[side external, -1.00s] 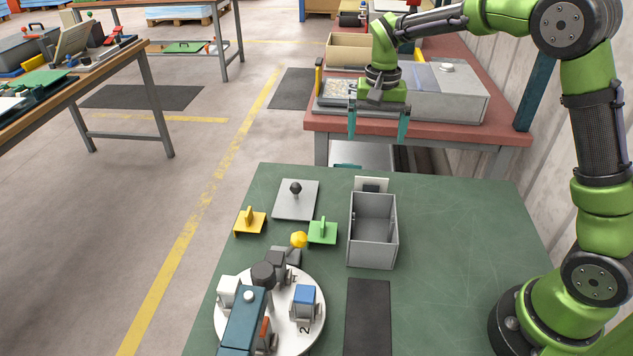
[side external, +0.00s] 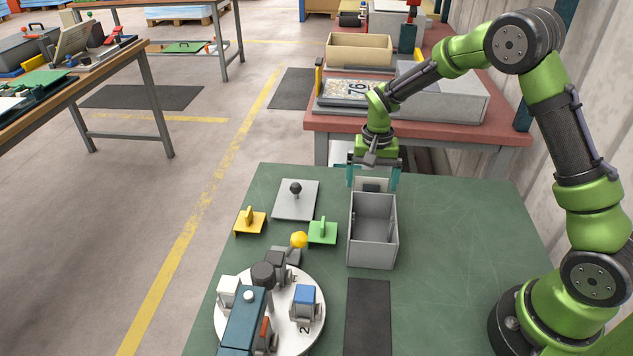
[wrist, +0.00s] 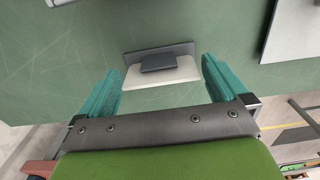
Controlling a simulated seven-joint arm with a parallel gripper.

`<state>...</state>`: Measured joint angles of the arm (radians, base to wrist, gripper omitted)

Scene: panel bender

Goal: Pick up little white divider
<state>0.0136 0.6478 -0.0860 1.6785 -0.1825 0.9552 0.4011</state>
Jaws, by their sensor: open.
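The little white divider (side external: 372,180) is a small pale plate with a dark grey block on it, at the far end of the green table just behind the grey open box. In the wrist view the divider (wrist: 185,72) lies between my two teal fingers, with a grey upper part and a dark block at its middle. My gripper (side external: 374,177) is open, pointing down over the divider, one finger on either side. The fingers look clear of it; their exact height above it is hard to tell.
The grey box (side external: 394,230) stands directly in front of the divider. A grey plate with a black knob (side external: 295,198), a green piece (side external: 323,233) and a yellow piece (side external: 249,222) lie to the left. A round white turntable (side external: 288,332) is nearer. The table right of the box is clear.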

